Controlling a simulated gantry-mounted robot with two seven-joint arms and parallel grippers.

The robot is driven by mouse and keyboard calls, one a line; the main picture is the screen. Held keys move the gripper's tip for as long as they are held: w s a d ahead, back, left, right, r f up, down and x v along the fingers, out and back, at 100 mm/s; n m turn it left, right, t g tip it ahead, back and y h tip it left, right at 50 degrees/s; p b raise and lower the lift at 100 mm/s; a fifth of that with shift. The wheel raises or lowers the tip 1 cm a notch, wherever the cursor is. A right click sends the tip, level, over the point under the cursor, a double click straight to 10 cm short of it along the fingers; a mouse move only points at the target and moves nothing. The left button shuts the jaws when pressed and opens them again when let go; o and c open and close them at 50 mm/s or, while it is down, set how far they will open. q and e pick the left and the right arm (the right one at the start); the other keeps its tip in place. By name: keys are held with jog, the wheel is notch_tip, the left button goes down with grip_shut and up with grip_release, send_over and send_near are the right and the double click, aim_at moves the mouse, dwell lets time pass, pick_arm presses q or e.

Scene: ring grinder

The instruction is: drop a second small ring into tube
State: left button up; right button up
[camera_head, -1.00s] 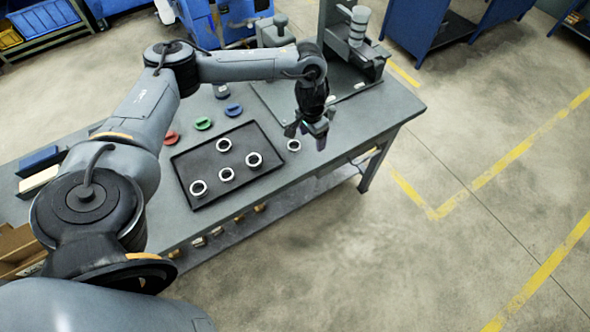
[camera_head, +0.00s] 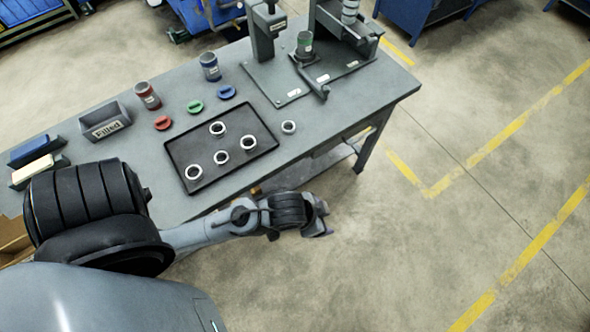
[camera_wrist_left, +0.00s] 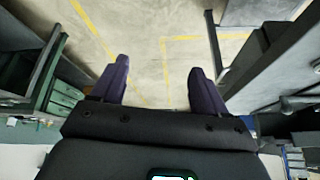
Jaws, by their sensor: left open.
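Several pale rings, one of them a ring (camera_head: 243,144), lie spaced apart on a black tray (camera_head: 242,122). One more ring (camera_head: 283,128) lies on the table right of the tray. Their sizes are hard to compare. A green-marked tube (camera_head: 305,47) stands at the machine; a red-marked tube (camera_head: 148,96) and a blue-marked tube (camera_head: 210,67) stand behind the tray. My left gripper (camera_head: 325,216) is off the table's front edge, well away from rings and tubes. The left wrist view shows its two fingers (camera_wrist_left: 160,66) apart with nothing between them. My right gripper is not in view.
Red (camera_head: 162,123), green (camera_head: 195,106) and blue lids (camera_head: 227,92) lie behind the tray. A bin marked "Filled" (camera_head: 105,123) stands at left. The grey machine (camera_head: 330,70) takes up the back right. Floor right of the table is clear.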

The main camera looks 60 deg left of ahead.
pick_arm(q)
jog(key=s+a+f+n+g, duration=0.1)
jog(key=s+a+g, duration=0.1)
jog(key=s+a, duration=0.2)
jog(key=shift+s+y, duration=0.3)
jog(key=shift+s, duration=0.7)
jog(key=shift+o, duration=0.4)
notch_tip(320, 180, up, 25)
jog(key=p, duration=2.5)
jog(key=shift+r, duration=0.15)
jog(key=shift+f, duration=0.2)
jog(key=shift+w, duration=0.1)
